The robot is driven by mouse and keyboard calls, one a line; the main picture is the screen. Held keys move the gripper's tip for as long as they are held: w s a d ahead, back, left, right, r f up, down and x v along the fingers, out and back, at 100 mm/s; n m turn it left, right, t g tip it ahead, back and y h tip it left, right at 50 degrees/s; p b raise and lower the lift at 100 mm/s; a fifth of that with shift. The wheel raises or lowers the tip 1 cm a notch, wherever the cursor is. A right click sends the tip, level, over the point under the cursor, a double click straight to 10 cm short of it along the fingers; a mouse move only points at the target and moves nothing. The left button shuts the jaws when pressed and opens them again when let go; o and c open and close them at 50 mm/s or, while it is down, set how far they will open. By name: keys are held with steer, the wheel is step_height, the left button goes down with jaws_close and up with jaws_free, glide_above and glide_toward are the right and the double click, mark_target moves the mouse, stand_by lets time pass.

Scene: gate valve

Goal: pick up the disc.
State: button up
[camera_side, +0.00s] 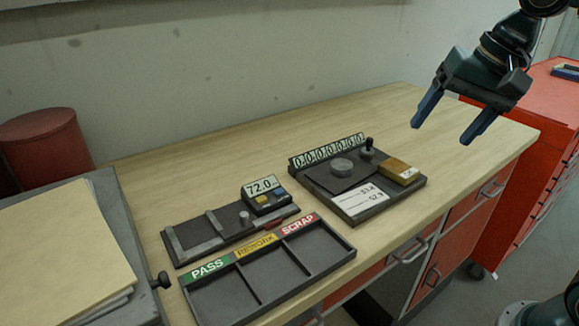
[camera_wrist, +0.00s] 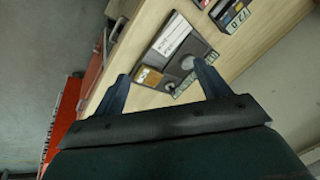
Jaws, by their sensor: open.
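A small grey disc (camera_side: 343,167) lies on the dark plate of a black gauge stand (camera_side: 318,183) in the middle of the bench. In the wrist view the disc (camera_wrist: 187,62) shows close beside the right finger. My gripper (camera_side: 440,134) is open and empty, high above the bench at the right, up and to the right of the stand and well apart from the disc. Its two blue fingers also show in the wrist view (camera_wrist: 160,70).
A brass block (camera_side: 397,169), a small knob post (camera_side: 367,149) and a number strip (camera_side: 327,150) surround the disc. A PASS/REWORK/SCRAP tray (camera_side: 276,280) and a 72.0 display (camera_side: 263,186) stand at the left. The bench behind is clear.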

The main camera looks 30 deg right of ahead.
steer(key=w+d+f+m+g, duration=0.1)
steer(key=w+f+m, duration=0.1)
steer(key=w+m, duration=0.5)
steer(key=w+d+f+m+g, duration=0.1)
steer(key=w+f+m+g, duration=0.1)
steer(key=w+m, duration=0.6)
steer(key=w+f, duration=0.1)
steer(key=w, duration=0.5)
steer(key=shift+w+d+y, duration=0.2)
steer(key=shift+d+y, duration=0.05)
steer(key=shift+y, duration=0.05)
glide_above(342, 164)
steer(key=d, duration=0.1)
steer(key=shift+f, duration=4.2)
steer(key=shift+a+f, duration=0.2)
steer(key=shift+f, duration=1.1)
steer(key=shift+a+f, duration=0.15)
steer(key=shift+f, duration=1.1)
